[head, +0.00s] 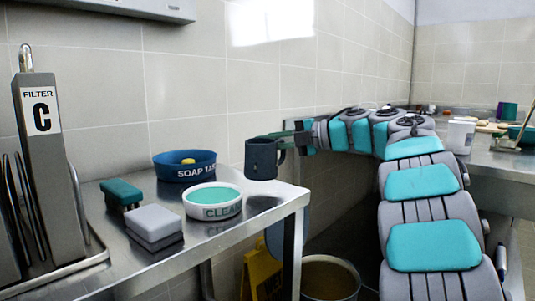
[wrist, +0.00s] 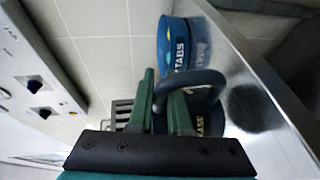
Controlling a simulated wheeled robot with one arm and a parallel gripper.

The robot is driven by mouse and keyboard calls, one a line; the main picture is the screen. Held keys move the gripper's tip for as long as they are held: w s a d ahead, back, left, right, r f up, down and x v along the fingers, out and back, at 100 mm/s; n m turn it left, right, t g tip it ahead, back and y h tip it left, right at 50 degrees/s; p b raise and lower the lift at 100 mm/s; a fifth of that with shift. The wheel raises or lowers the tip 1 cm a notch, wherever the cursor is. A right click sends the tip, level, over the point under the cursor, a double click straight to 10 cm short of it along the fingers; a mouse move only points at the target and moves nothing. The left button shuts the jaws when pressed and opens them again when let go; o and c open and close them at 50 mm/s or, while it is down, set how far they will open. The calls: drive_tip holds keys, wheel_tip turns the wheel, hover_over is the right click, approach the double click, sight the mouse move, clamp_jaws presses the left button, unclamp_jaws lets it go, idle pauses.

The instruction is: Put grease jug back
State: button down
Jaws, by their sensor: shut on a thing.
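The dark grey grease jug (head: 262,160) hangs upright above the right end of the steel table (head: 225,241). A dark round shadow lies on the steel below it, and the jug looks clear of the surface. My gripper (head: 288,140) reaches in from the right and is shut on the jug's handle. In the wrist view the green fingers (wrist: 163,90) are at the looped handle, and part of the jug's lettering (wrist: 203,127) shows. The jug's body is mostly hidden there behind the finger and handle.
On the table stand a blue soap tabs bowl (head: 185,166), a white bowl of green liquid (head: 213,201), a grey sponge block (head: 154,226) and a green brush (head: 122,194). A filter rack (head: 50,190) is at left. A bucket (head: 329,278) and yellow sign (head: 261,274) stand below.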

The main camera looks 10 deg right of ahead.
drive_tip(key=shift+f, duration=1.35)
drive_tip(key=shift+f, duration=0.15)
drive_tip(key=c, duration=0.8)
unclamp_jaws()
drive_tip(key=shift+c, duration=0.2)
drive_tip(key=v, duration=1.2)
